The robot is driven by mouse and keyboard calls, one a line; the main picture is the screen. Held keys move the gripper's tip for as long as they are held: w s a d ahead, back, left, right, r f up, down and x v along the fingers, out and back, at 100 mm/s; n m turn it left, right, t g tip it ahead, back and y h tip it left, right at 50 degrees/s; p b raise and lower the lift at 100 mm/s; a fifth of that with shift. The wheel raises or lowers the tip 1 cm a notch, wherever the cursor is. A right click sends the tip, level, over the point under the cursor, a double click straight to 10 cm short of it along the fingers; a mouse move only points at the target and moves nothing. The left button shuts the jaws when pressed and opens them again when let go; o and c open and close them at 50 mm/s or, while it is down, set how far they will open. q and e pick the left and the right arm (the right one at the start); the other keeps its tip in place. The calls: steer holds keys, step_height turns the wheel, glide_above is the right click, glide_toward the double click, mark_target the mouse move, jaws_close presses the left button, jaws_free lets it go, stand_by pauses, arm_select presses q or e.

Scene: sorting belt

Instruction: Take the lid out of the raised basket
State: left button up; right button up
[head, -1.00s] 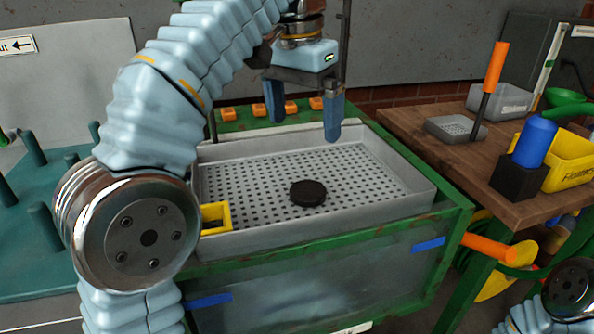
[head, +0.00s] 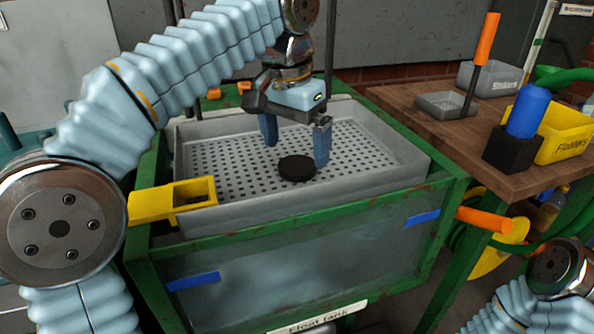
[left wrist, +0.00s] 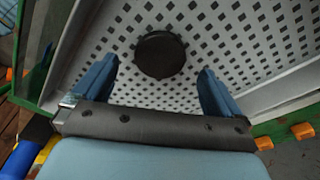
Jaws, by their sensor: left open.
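The lid (head: 297,168) is a black round disc lying flat on the perforated floor of the grey raised basket (head: 405,178). In the left wrist view the lid (left wrist: 160,54) lies just beyond the fingertips, roughly midway between them. My left gripper (head: 296,155) has blue fingers spread apart and empty. It hangs over the basket, just above and behind the lid in the head view, and I see no contact. My right gripper is out of view; only part of my right arm shows at the lower right.
The basket sits in the green-framed float tank (head: 300,255). A yellow bracket (head: 172,200) is at its left rim. To the right, a wooden table (head: 440,130) holds a yellow bin (head: 566,132), a blue cylinder in a black block (head: 527,112) and grey trays (head: 447,106).

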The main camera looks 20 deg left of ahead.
mark_target(297, 165)
arm_select(q)
steer(key=f, duration=0.3)
steer(key=shift+w+d+f+b, duration=0.1)
steer(key=shift+w+b, duration=0.1)
steer(key=shift+b, duration=0.1)
steer(key=c, duration=1.1)
